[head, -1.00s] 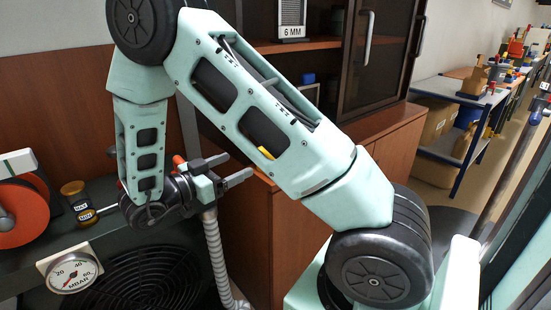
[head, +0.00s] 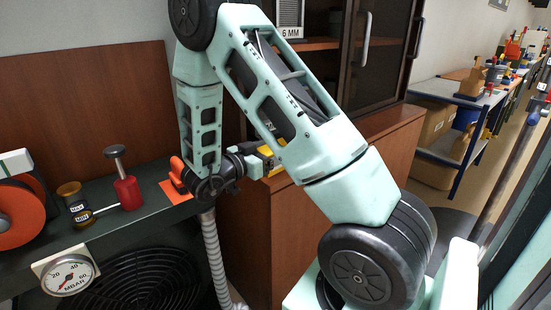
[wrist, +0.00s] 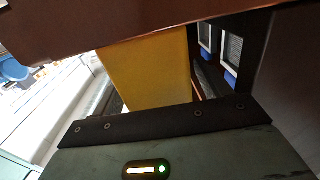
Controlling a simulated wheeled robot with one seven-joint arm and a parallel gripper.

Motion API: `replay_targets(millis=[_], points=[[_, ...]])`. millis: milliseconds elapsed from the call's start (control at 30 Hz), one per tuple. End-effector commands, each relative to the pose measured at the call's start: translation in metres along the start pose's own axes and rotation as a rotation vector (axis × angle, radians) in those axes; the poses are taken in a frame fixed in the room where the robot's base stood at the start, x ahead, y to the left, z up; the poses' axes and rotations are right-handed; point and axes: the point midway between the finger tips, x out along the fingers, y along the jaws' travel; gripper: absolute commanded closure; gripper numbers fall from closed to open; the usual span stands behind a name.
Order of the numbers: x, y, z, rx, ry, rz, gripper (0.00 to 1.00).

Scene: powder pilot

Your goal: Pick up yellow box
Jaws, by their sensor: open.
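The yellow box (head: 269,157) sits on top of the brown cabinet, just behind my arm in the head view. My upper arm link hides much of it. In the wrist view, the box (wrist: 148,72) fills the middle, directly in front of my gripper. My gripper (head: 258,160) is open and reaches right up to the box. Its fingertips are largely hidden, so I cannot tell whether they touch the box or stand around it. My dark wrist edge covers the box's lower end in the wrist view.
An orange-red object (head: 177,173), a red plunger-like item (head: 128,190) and a gauge (head: 69,274) are on the left bench. The brown cabinet (head: 385,150) stands behind my arm. Blue-capped containers (wrist: 231,78) are beyond the box. Shelves stand far right.

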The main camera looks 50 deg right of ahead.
Motion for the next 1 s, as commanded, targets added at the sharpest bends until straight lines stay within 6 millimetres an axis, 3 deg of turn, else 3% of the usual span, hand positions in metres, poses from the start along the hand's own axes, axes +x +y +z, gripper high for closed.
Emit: replay_targets(millis=[233, 267, 433, 1000], points=[[0.0024, 0.0000, 0.0000, 0.000, -0.001, 0.000, 0.24], [0.0023, 0.0000, -0.0001, 0.000, 0.000, 0.000, 0.29], [0.0021, -0.0001, -0.0001, 0.000, 0.000, 0.000, 0.77], [0.0114, -0.0045, -0.0075, 0.001, 0.001, -0.002, 0.77]])
